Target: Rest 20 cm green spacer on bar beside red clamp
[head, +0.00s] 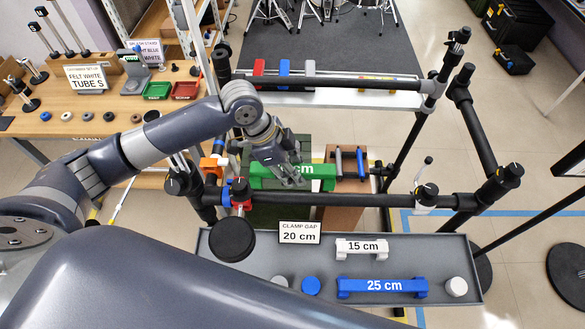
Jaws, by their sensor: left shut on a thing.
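My left gripper (290,177) is shut on the green spacer (318,178), whose label shows only "cm" beside the fingers. The spacer lies level, roughly parallel to the near black bar (340,200), and shows just beyond or above it. I cannot tell whether they touch. The red clamp (241,194) is on this bar near its left end, left of the spacer, with a blue clamp (212,193) beside it. A white clamp (426,196) is towards the bar's right end. My right gripper is not in view.
A grey tray (465,262) in front holds a white 15 cm spacer (362,249), a blue 25 cm spacer (383,287) and round pads. A "CLAMP GAP 20 cm" sign (299,232) stands at its back edge. A far bar (350,80) and black posts frame the space.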

